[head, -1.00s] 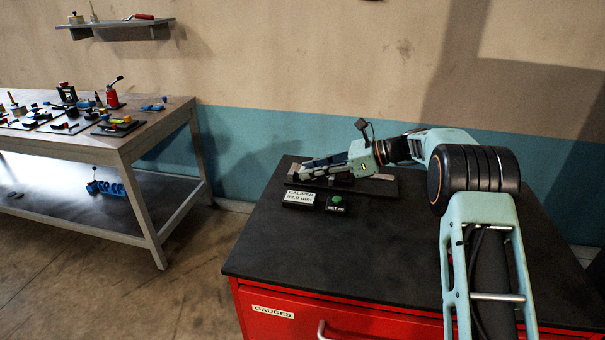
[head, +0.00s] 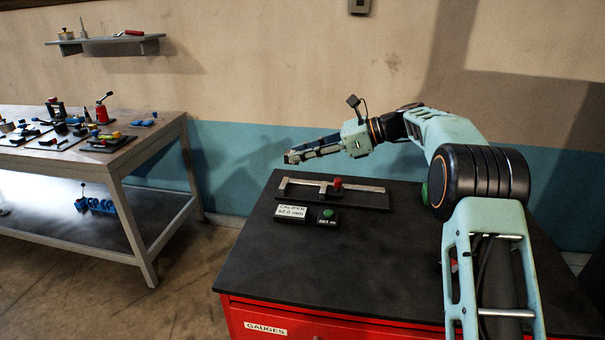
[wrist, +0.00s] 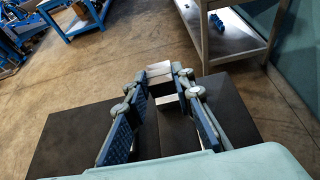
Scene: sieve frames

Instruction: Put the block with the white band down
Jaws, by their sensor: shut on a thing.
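My gripper (head: 292,157) is in the air above the far left part of the black-topped cabinet, over the caliper stand. In the wrist view my gripper (wrist: 158,84) is shut on the block (wrist: 159,86), which sits between the fingertips. The block has pale and dark parts, and its pale part looks like the white band. The fingers hide its sides.
A steel caliper with a red knob (head: 337,184) lies on a dark base. In front stand a display (head: 291,213) reading "CALIPER 92.0 mm" and a green-button box (head: 328,215). The front cabinet top is bare. A bench (head: 150,130) with several tools stands left.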

